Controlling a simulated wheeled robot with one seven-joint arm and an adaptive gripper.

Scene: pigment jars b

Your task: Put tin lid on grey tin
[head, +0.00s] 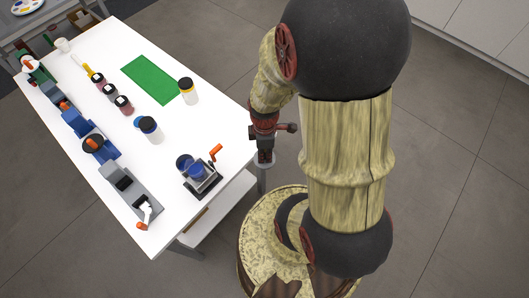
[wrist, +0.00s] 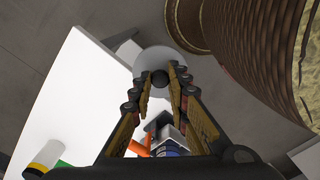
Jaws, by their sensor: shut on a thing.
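My gripper (head: 264,143) is off the right edge of the white table in the head view. In the wrist view its fingers (wrist: 160,74) are shut on the dark knob of the pale grey round tin lid (wrist: 161,56). In the head view the lid (head: 265,157) shows as a small grey disc under the gripper, apart from the tabletop. I cannot make out the grey tin for certain. A small pale round container (head: 62,45) stands at the table's far end, too small to identify.
On the white table (head: 215,117) are a green mat (head: 150,80), a yellow-banded jar (head: 188,91), a blue-banded jar (head: 151,130) and several small dark-lidded jars (head: 110,92). A cranked device (head: 201,180) stands near the right edge. Several tools line the left edge.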

